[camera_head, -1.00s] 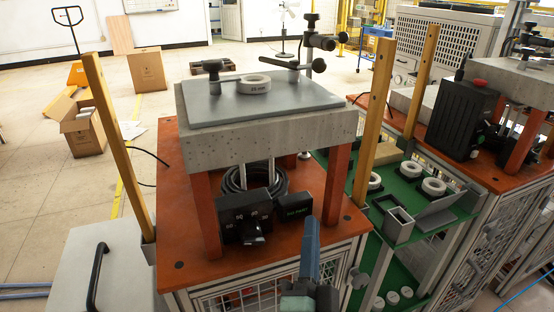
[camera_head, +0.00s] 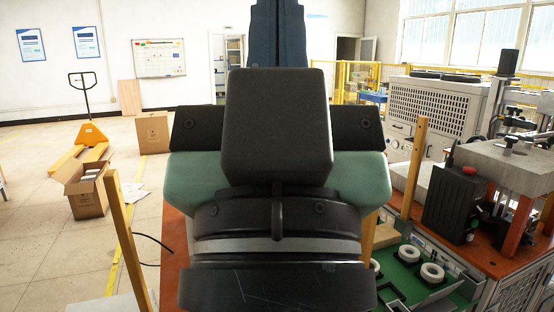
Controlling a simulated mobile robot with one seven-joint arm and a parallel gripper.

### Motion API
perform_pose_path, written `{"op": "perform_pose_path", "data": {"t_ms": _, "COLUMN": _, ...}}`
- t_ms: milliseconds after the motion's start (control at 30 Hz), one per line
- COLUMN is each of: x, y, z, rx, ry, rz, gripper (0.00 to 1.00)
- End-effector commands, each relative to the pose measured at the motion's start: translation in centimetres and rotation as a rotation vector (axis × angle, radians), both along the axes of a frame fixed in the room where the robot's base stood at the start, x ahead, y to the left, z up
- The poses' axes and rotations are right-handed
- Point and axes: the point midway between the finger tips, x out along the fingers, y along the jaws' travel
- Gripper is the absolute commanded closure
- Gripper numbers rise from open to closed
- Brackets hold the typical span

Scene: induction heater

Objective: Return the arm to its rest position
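My arm fills the middle of the head view, very close to the camera, with its dark and green links raised upright. My gripper cannot be made out in this view, so its fingers and anything in them are hidden or out of frame. The arm covers nearly all of the induction heater.
Wooden posts stand at left (camera_head: 128,240) and right (camera_head: 414,168). A green tray (camera_head: 408,272) with white rings (camera_head: 432,272) is at lower right. A second heater bench with a black box (camera_head: 455,205) stands farther right. Open floor with cardboard boxes (camera_head: 85,195) lies left.

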Motion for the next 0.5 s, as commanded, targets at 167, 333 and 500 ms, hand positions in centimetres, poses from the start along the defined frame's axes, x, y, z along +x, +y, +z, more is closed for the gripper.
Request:
{"op": "perform_pose_path", "data": {"t_ms": 167, "x": 0.0, "y": 0.0, "z": 7.2, "rx": 0.001, "ry": 0.001, "rz": 0.002, "gripper": 1.0}}
{"op": "perform_pose_path", "data": {"t_ms": 333, "x": 0.1, "y": 0.1, "z": 12.1, "rx": 0.001, "ry": 0.001, "rz": 0.004, "gripper": 1.0}}
{"op": "perform_pose_path", "data": {"t_ms": 500, "x": 0.1, "y": 0.1, "z": 15.3, "rx": 0.0, "ry": 0.002, "rz": 0.004, "gripper": 1.0}}
